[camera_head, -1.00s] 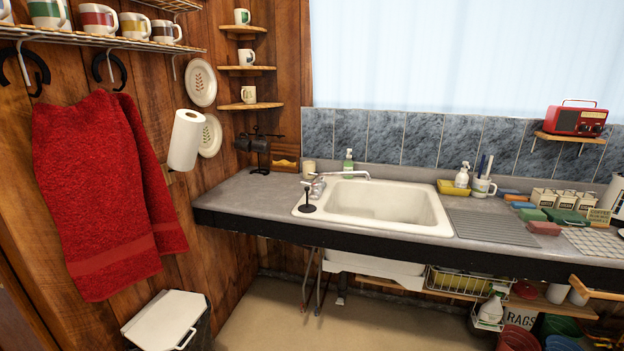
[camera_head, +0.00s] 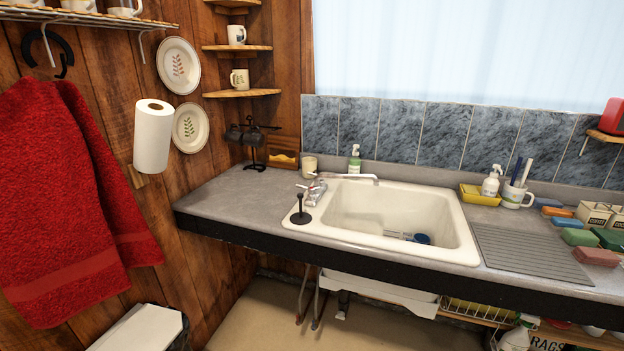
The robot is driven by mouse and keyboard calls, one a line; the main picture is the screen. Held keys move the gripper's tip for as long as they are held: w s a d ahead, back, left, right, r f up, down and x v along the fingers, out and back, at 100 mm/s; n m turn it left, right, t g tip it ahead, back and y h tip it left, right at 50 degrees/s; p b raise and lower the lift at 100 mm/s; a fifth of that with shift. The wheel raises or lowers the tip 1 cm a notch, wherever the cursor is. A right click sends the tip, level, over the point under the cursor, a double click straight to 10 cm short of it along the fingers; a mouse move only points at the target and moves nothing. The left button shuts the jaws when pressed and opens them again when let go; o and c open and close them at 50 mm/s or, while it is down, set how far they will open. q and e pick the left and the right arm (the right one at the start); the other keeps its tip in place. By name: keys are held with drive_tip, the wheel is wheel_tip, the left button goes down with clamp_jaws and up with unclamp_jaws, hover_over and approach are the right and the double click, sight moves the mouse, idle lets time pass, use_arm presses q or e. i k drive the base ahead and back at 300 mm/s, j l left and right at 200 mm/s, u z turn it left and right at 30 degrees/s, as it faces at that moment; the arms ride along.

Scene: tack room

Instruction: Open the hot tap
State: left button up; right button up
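The chrome tap (camera_head: 316,188) stands at the back left corner of the cream sink (camera_head: 462,236), its spout reaching right over the basin. Small handles show at its base, but I cannot tell which is the hot one. Whether water runs is too small to tell; no stream is visible. A black upright piece (camera_head: 300,210) with a round base stands on the sink's left rim, in front of the tap. Neither of my grippers is in view.
The grey counter (camera_head: 230,200) is clear left of the sink. A soap bottle (camera_head: 354,160) and a cream cup (camera_head: 309,166) stand behind the tap. A ribbed drainer (camera_head: 530,255) lies right of the sink. A red towel (camera_head: 70,200) hangs left. A white-lidded bin (camera_head: 140,330) stands below.

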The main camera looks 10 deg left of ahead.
sight(311, 190)
drive_tip(key=i+l+z, duration=0.1)
drive_tip(key=i, duration=0.35)
drive_tip(key=i+l, duration=0.1)
drive_tip(key=i, duration=0.4)
drive_tip(key=k+l+z, duration=0.05)
